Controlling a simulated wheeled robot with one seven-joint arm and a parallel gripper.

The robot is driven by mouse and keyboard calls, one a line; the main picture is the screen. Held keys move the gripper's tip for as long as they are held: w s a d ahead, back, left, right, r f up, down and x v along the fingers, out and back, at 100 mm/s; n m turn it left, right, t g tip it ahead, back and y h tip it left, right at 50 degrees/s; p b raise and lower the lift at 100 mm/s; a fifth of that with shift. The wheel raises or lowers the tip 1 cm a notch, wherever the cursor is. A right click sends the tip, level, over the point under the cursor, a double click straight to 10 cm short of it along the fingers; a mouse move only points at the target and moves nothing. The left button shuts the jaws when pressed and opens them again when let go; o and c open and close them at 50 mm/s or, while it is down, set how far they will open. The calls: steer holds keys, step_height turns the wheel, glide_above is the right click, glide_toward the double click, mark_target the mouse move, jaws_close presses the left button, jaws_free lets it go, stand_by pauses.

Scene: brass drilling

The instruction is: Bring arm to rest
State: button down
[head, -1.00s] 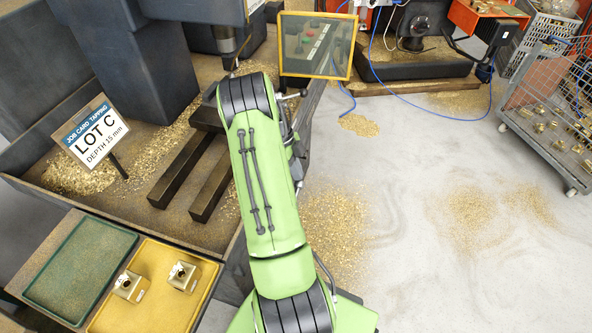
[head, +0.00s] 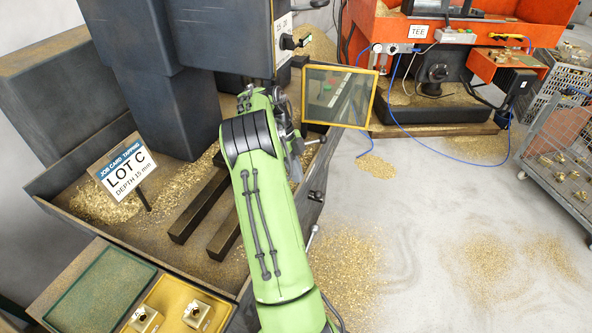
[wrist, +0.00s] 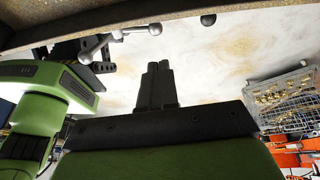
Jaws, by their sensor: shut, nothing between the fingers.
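My green arm reaches up the middle of the head view, over the right edge of the drilling machine's chip-covered bed. My gripper is hidden behind the arm there. In the wrist view my gripper (wrist: 157,85) shows as dark fingers pressed together, with nothing between them. Pale floor with brass chips lies beyond the fingers. A machine lever with ball ends (wrist: 120,38) is close to the fingers in that view, apart from them as far as I can see.
A yellow-framed guard (head: 339,68) stands right beside my arm. The LOT C card (head: 124,170), a green tray (head: 100,287) and a yellow tray (head: 176,290) with brass parts are on the left. A wire cart (head: 560,150) stands at right. Floor between is open.

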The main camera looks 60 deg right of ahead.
stand_by(0.4)
steer(key=w+a+r+n+t+h+p, duration=0.1)
steer(key=w+a+r+n+t, duration=0.15)
steer(key=a+r+n, duration=0.7)
steer(key=w+a+r+n+t+h, duration=0.1)
steer(key=a+r+n+t, duration=0.2)
steer(key=a+r+n, duration=0.65)
steer(key=s+a+f+n+t, duration=0.1)
steer(key=s+a+n+t, duration=0.1)
steer(key=s+a+n, duration=0.3)
steer(key=s+a+f+n+t+y, duration=0.1)
steer(key=s+a+n+t, duration=0.1)
steer(key=s+a+n, duration=0.4)
steer(key=a+n+p, duration=0.1)
steer(key=a+n, duration=0.3)
steer(key=a, duration=0.4)
steer(key=shift+s+a+f+y, duration=0.25)
steer(key=shift+s+f+y, duration=0.05)
steer(key=shift+d+t, duration=0.15)
steer(key=shift+t, duration=0.1)
